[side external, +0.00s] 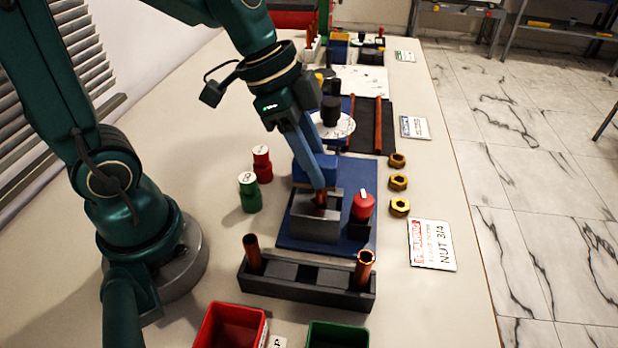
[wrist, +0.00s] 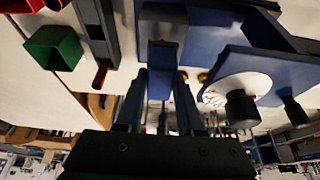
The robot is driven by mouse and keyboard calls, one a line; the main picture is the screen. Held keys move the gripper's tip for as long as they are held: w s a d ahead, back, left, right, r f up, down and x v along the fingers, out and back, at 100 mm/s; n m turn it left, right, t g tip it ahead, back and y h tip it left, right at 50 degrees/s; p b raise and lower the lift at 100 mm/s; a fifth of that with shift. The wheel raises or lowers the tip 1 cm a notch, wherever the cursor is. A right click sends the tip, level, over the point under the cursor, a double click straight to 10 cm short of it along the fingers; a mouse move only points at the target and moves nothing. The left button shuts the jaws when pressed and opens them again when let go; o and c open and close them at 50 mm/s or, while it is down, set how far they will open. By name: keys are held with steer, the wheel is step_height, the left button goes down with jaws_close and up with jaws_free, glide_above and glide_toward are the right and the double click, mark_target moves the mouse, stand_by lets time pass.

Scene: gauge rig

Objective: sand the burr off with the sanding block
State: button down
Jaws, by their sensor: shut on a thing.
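My gripper (side external: 318,182) reaches down over the grey vise (side external: 314,228), which stands on a blue base plate (side external: 291,241). In the wrist view my two fingers (wrist: 163,100) are closed on a blue block (wrist: 160,85), which I take to be the sanding block. A copper-brown workpiece (side external: 320,199) shows at the vise top, just below the fingertips; its brown edge also shows in the wrist view (wrist: 163,44). The block is close to the workpiece, but I cannot tell whether they touch. The burr is too small or hidden to see.
A red knob (side external: 363,206) stands right of the vise. A dark rack (side external: 305,283) with two copper tubes is in front, with red (side external: 231,328) and green (side external: 338,335) bins beyond. Red and green weights (side external: 249,192) stand left, brass nuts (side external: 398,183) right. A white dial (wrist: 238,88) stands behind.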

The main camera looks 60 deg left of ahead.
steer(key=shift+w+d+f, duration=0.15)
steer(key=shift+w+d, duration=0.65)
steer(key=shift+d, duration=0.15)
steer(key=shift+s+a, duration=1.15)
steer(key=shift+s, duration=0.05)
